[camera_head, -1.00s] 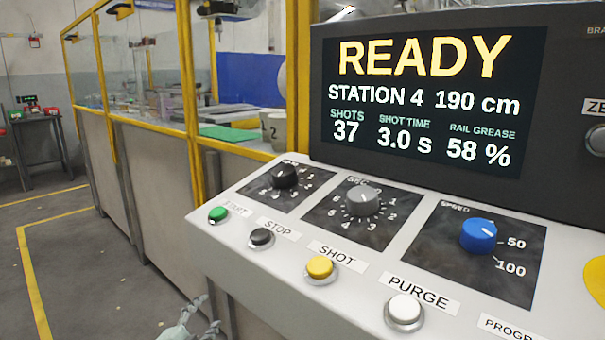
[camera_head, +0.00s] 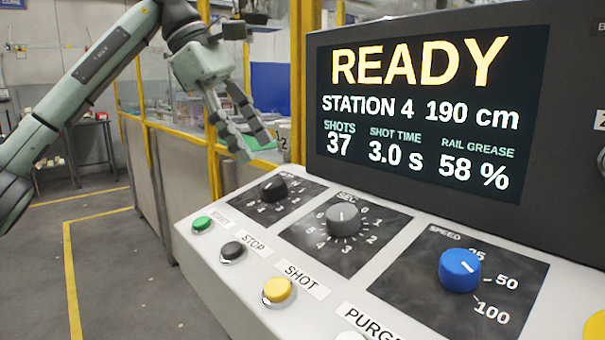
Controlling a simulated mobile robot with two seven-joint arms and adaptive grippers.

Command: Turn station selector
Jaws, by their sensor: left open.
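The control panel (camera_head: 255,285) has a black knob (camera_head: 274,188) at its far left, on a dark numbered plate; its label is too small to read. A grey knob (camera_head: 343,219) on a numbered plate and a blue SPEED knob (camera_head: 460,269) sit to its right. The screen (camera_head: 425,110) reads READY and STATION 4. My left gripper (camera_head: 256,149) hangs above and behind the black knob, fingers pointing down and right. It is open, empty and apart from the knob. My right gripper is not in view.
A green button (camera_head: 203,224), a black STOP button (camera_head: 233,251), and a yellow SHOT button (camera_head: 279,290) line the panel's front edge. A yellow-framed guard fence (camera_head: 210,150) stands behind the panel. The floor to the left is open.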

